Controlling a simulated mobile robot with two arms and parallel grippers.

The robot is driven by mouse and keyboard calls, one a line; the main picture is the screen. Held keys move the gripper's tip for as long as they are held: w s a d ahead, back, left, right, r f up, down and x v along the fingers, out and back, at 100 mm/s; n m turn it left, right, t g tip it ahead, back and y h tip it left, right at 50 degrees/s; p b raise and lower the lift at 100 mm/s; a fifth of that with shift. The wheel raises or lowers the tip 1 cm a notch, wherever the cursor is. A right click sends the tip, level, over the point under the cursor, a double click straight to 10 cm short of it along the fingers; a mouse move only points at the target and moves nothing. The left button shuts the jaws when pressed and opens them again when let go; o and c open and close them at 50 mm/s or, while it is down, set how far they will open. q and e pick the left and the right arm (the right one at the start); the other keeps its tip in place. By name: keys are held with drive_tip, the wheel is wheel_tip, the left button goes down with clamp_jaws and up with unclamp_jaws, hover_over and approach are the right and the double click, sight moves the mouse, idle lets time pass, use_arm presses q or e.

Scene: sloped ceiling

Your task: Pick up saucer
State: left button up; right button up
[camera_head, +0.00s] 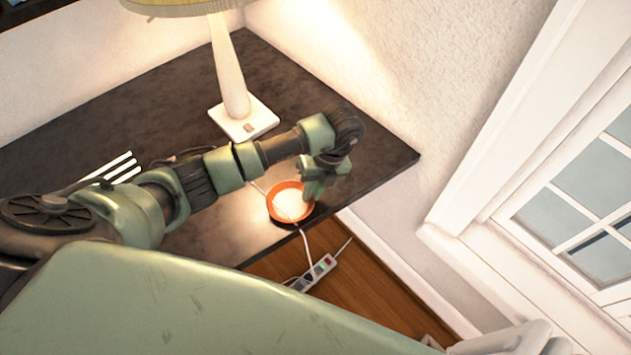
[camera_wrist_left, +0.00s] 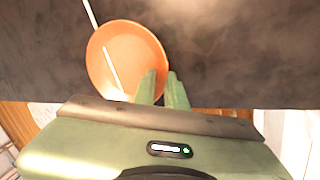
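The saucer is a small round orange dish (camera_head: 290,203) with a pale, brightly lit inside in the head view. It sits close to the front edge of the dark table, and it also shows as an orange disc in the left wrist view (camera_wrist_left: 122,55). My left gripper (camera_head: 313,192) is down at the saucer's right side. In the wrist view its two green fingers (camera_wrist_left: 162,76) stand a little apart at the rim, one over the saucer and one just outside it. Whether they touch the rim is unclear. My right gripper is not in view.
A lamp with a white base (camera_head: 243,118) stands behind my left arm on the dark table (camera_head: 330,75). A white cord runs past the saucer to a power strip (camera_head: 314,273) on the wooden floor. A wall and window (camera_head: 590,190) are at the right.

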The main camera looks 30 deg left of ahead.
use_arm(q)
drive_tip(key=shift+f, duration=0.2)
clamp_jaws()
idle(1.6)
